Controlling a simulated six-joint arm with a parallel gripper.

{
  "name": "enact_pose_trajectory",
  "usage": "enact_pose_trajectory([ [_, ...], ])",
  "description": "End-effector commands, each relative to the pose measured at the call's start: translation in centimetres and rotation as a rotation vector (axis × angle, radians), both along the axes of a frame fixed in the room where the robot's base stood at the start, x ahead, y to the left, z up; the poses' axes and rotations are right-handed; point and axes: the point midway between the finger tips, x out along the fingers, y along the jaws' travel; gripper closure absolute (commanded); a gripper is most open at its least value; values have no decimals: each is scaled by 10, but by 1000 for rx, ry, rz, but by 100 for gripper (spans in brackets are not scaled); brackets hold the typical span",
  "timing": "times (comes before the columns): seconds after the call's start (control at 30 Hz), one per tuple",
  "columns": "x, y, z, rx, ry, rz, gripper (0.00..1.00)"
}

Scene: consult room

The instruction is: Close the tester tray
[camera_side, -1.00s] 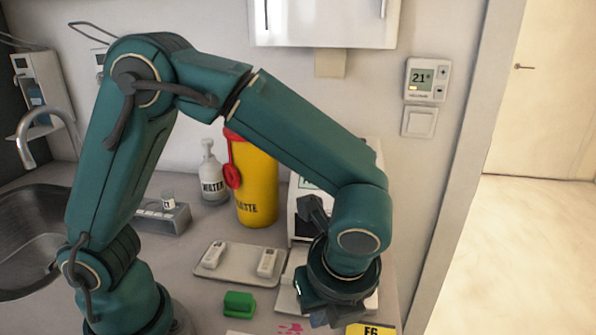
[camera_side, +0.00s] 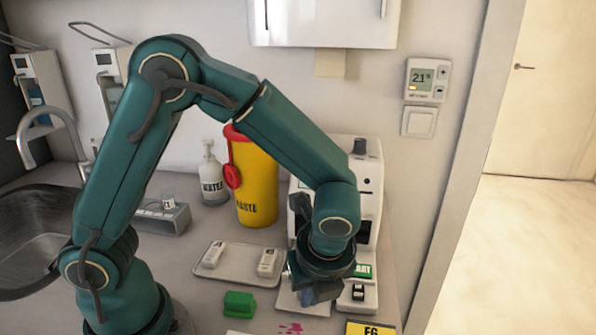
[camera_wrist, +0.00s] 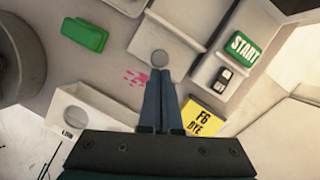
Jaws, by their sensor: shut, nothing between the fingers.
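The white tester (camera_side: 365,185) stands against the wall at the right, partly hidden behind my arm. Its green START button (camera_side: 363,271) shows beside my wrist and also in the wrist view (camera_wrist: 242,46). The white tester tray (camera_side: 286,299) sticks out at the front, left of the button, and my gripper hides much of it. In the wrist view the tray (camera_wrist: 172,36) has a grey round spot at its near end. My gripper (camera_wrist: 160,74) is shut and empty, its fingertips close to that end; I cannot tell if they touch. My gripper also shows in the side view (camera_side: 318,294).
A yellow dye box (camera_wrist: 203,115) lies near the front right. A green block (camera_side: 238,303) and a shallow tray (camera_side: 226,278) with two white cassettes lie to the left.

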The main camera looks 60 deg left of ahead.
Motion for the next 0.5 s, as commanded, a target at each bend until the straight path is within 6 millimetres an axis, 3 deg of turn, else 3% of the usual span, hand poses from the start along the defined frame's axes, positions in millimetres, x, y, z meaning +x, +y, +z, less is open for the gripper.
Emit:
enact_pose_trajectory([
  [0.3, 49, 50, 0, 1, -1, 9, 100],
  [0.5, 65, 66, 0, 1, 0, 2, 100],
])
